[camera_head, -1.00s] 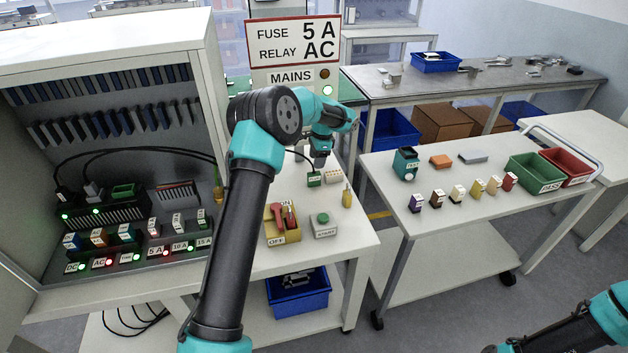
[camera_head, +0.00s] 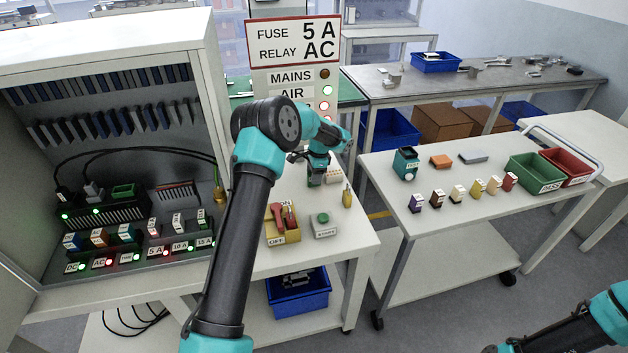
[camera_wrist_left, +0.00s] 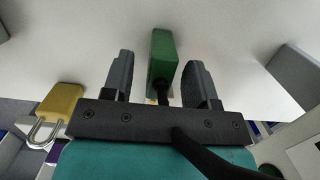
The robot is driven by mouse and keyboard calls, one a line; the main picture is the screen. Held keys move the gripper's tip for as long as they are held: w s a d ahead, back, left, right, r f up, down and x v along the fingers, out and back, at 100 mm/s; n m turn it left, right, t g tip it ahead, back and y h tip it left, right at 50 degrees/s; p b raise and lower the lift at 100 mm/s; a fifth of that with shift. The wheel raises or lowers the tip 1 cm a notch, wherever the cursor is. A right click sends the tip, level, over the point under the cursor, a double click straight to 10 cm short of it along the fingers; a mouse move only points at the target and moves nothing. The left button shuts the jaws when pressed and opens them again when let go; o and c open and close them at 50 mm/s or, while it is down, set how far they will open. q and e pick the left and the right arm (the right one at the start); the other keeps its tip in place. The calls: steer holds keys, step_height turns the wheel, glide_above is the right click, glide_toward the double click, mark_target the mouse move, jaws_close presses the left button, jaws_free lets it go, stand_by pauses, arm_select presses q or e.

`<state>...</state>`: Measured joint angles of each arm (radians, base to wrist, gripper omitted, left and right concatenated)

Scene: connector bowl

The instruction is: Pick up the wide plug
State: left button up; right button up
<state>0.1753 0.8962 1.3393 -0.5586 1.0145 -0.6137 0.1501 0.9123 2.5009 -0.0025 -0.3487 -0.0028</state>
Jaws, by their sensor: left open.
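The wide plug is a green block (camera_wrist_left: 162,58) with a dark cable, standing on the white bench. In the left wrist view it is between the two grey fingers of my left gripper (camera_wrist_left: 162,82), with clear gaps on both sides. In the head view my left gripper (camera_head: 316,178) is over the plug's spot and mostly hides it. The gripper is open and holds nothing. My right gripper is out of view; only part of that arm shows at lower right.
A yellow padlock (camera_head: 347,197) stands right of the plug. A yellow switch box (camera_head: 283,234) and a green start button (camera_head: 323,219) are nearer on the bench. The open cabinet (camera_head: 110,130) is at left. A white cart (camera_head: 400,225) with small parts stands at right.

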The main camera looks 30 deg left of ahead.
arm_select(q)
steer(key=shift+f, duration=0.25)
steer(key=shift+c, duration=0.4)
jaws_close()
